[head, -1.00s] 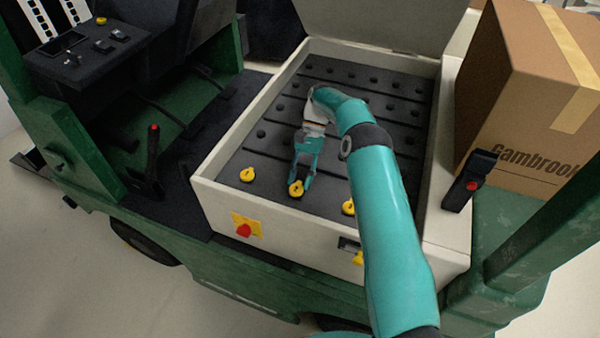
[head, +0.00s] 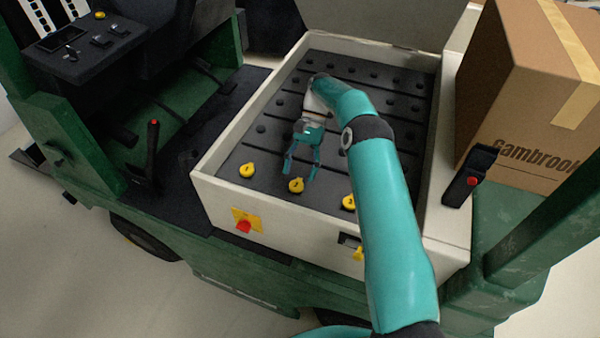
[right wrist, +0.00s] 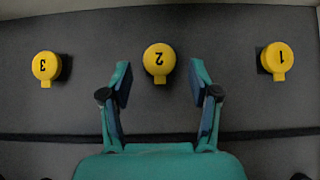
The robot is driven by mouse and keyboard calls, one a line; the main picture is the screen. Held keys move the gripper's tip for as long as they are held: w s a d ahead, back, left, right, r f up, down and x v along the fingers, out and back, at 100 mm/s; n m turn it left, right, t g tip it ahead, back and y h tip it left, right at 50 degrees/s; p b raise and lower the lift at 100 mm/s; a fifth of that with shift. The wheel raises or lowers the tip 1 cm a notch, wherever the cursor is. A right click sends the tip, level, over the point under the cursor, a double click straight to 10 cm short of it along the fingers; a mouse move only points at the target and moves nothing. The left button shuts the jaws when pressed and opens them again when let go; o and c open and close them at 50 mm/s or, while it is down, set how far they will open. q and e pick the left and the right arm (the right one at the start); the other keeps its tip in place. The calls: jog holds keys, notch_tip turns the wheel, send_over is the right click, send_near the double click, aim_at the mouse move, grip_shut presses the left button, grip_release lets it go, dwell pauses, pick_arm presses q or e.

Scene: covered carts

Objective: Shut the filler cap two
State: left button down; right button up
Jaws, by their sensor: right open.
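Filler cap two (head: 296,185) is a round yellow cap marked 2 at the front of the dark battery top, between two like caps. It looks level and seated; I cannot tell if it is fully shut. In the right wrist view cap two (right wrist: 158,59) lies just beyond and between my fingertips, apart from both. My right gripper (head: 301,175) is open and empty, just behind the cap, fingers pointing to the front; it also shows in the right wrist view (right wrist: 160,72). My left gripper is not in view.
Cap one (head: 247,170) is left of cap two, and cap three (head: 348,202) is right, partly near my arm. The pale tray wall (head: 290,225) rises in front, with a red knob (head: 244,227). A cardboard box (head: 525,100) stands at right.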

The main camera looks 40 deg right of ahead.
notch_tip(320, 180, up, 8)
jog(key=shift+a, duration=0.1)
dwell(0.6)
